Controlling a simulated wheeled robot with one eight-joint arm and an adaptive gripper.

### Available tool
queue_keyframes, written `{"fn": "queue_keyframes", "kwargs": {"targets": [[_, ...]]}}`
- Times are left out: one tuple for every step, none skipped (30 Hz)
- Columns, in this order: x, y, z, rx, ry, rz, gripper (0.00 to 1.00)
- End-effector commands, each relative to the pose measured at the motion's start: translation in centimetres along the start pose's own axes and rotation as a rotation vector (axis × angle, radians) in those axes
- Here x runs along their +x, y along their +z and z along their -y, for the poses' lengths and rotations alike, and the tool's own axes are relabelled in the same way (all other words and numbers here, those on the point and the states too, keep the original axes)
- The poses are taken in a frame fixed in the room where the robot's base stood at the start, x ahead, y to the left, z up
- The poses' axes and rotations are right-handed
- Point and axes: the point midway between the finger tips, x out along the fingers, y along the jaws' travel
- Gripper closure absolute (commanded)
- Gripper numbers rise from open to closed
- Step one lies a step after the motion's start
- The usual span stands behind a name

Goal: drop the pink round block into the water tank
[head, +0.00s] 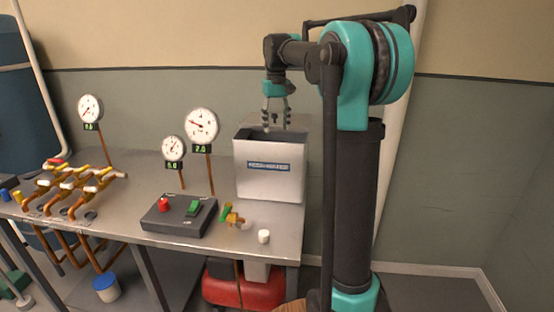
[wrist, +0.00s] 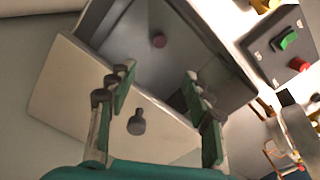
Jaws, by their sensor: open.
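The water tank (head: 270,178) is a pale grey open-topped box with a dark inside and a blue label, on the right end of the bench. In the wrist view its inner wall (wrist: 205,48) shows. The pink round block (wrist: 159,41) lies inside the tank, apart from my fingers; it is hidden in the head view. My gripper (head: 276,124) hangs pointing down over the tank's opening. In the wrist view my gripper (wrist: 160,85) is open, with nothing between its spread fingers.
A pale plate with a dark knob (wrist: 137,122) is beside the opening. A control box (head: 180,215) with red and green buttons, a small white cylinder (head: 264,237), several gauges (head: 201,126) and copper pipes (head: 68,190) stand left or in front of the tank.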

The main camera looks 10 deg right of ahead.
Motion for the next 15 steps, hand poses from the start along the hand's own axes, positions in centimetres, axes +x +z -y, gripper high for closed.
{"fn": "queue_keyframes", "kwargs": {"targets": [[-0.5,0.0,0.0,0.0,0.0,0.0,0.49],[-0.8,0.0,0.0,0.0,0.0,0.0,0.49],[-1.5,0.0,0.0,0.0,0.0,0.0,0.49],[-2.0,0.0,0.0,0.0,0.0,0.0,0.49],[-2.5,0.0,0.0,0.0,0.0,0.0,0.49],[-3.3,0.0,0.0,0.0,0.0,0.0,0.49],[-4.0,0.0,0.0,0.0,0.0,0.0,0.49],[-4.6,0.0,0.0,0.0,0.0,0.0,0.49],[-5.5,0.0,0.0,0.0,0.0,0.0,0.49],[-6.1,0.0,0.0,0.0,0.0,0.0,0.49],[-6.7,0.0,0.0,0.0,0.0,0.0,0.49],[-7.4,0.0,0.0,0.0,0.0,0.0,0.49],[-8.0,0.0,0.0,0.0,0.0,0.0,0.49],[-8.5,0.0,0.0,0.0,0.0,0.0,0.49],[-9.1,0.0,0.0,0.0,0.0,0.0,0.49]]}}
